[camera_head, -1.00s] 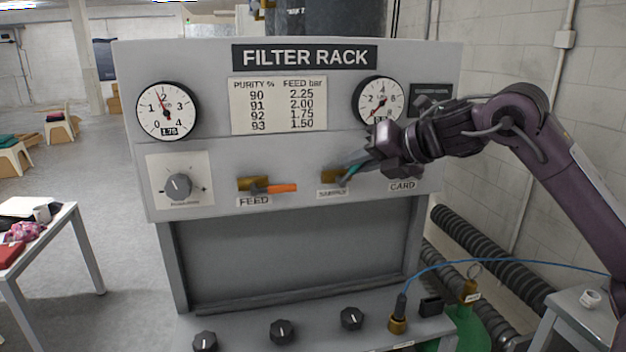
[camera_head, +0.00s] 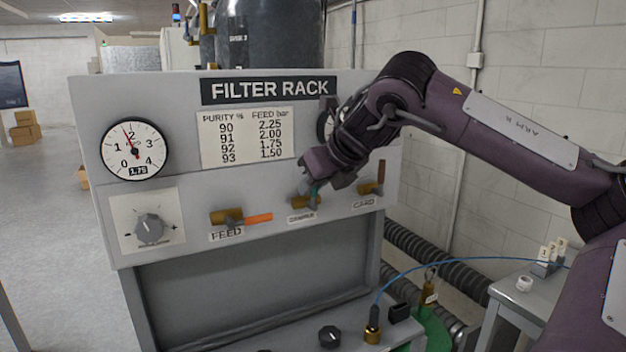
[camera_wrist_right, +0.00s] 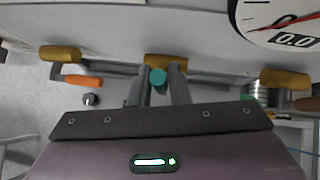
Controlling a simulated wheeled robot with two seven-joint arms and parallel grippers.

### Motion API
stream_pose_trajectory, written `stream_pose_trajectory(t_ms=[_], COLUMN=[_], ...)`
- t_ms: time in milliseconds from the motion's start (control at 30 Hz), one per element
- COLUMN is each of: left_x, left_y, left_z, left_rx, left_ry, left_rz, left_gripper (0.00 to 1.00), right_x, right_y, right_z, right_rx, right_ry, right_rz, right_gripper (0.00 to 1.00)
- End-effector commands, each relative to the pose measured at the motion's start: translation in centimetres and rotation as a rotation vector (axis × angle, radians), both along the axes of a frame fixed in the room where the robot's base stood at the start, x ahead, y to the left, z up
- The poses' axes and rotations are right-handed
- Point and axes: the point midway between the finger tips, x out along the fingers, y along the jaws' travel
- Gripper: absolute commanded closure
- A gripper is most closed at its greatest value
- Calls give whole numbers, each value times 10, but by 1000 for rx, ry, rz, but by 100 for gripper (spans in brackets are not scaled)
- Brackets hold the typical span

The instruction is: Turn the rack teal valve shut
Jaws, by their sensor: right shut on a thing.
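The teal valve has a brass body (camera_head: 305,203) in the middle of the rack panel, above a small label. Its teal handle (camera_head: 314,192) is mostly hidden by my right gripper (camera_head: 308,190) in the head view. In the right wrist view the teal handle (camera_wrist_right: 157,77) shows end-on between the two fingers of my right gripper (camera_wrist_right: 159,90), with the brass body (camera_wrist_right: 165,61) just beyond. The right gripper is shut on this handle. The handle's exact angle is hard to tell. My left gripper is not in view.
The feed valve's orange handle (camera_head: 258,218) points right, to the left of the teal valve. The card valve's brown handle (camera_head: 381,172) points up, close on the right. A gauge (camera_wrist_right: 290,20) reads 0.0. A blue cable (camera_head: 440,262) crosses below my arm.

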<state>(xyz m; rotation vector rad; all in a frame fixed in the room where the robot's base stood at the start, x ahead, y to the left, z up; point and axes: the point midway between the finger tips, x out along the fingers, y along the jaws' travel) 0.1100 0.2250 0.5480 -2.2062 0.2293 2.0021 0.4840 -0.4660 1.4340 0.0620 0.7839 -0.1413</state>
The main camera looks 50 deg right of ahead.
Motion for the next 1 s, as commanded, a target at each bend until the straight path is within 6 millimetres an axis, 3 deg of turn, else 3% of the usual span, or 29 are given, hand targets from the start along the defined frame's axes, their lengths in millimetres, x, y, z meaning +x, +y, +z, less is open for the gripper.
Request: stream_pose_trajectory(t_ms=[500, 533, 667, 1000], left_x=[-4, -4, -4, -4], left_y=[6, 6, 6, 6], left_z=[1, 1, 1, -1], left_rx=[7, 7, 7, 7], left_ry=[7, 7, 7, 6], left_rz=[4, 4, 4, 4], left_gripper=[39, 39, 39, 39], right_x=[0, 0, 0, -2], right_y=[1, 1, 1, 1], right_z=[-1, -1, -1, 1], right_rx=[-20, -20, -18, -18], right_ry=[8, 8, 8, 5], right_rz=[-1, -1, -1, -1], right_gripper=[100, 81, 64, 62])
